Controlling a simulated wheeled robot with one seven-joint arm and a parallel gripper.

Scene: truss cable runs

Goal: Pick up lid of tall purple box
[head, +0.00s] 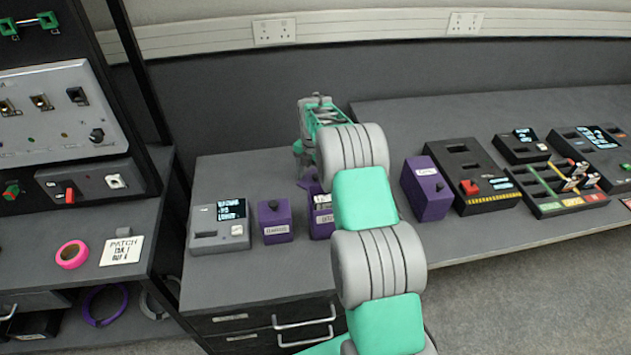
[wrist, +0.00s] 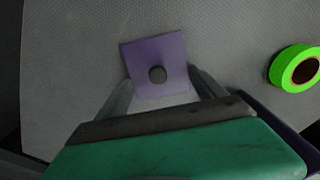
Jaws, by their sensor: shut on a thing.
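My gripper (head: 302,172) is over the back of the near bench, partly hidden by my arm in the head view. It is shut on a square purple lid (head: 308,183) with a dark round knob. In the wrist view the lid (wrist: 155,50) lies between the fingers (wrist: 160,84), above a grey surface. A purple box (head: 320,222) stands just in front of the lid in the head view; my arm covers its right side. Its top seems open, with something pale inside.
A smaller purple box (head: 275,221) with a dark knob and a grey display unit (head: 219,227) stand to the left. Another purple box (head: 427,190) and several panels stand on the right bench. A green tape roll (wrist: 296,69) lies right of the lid.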

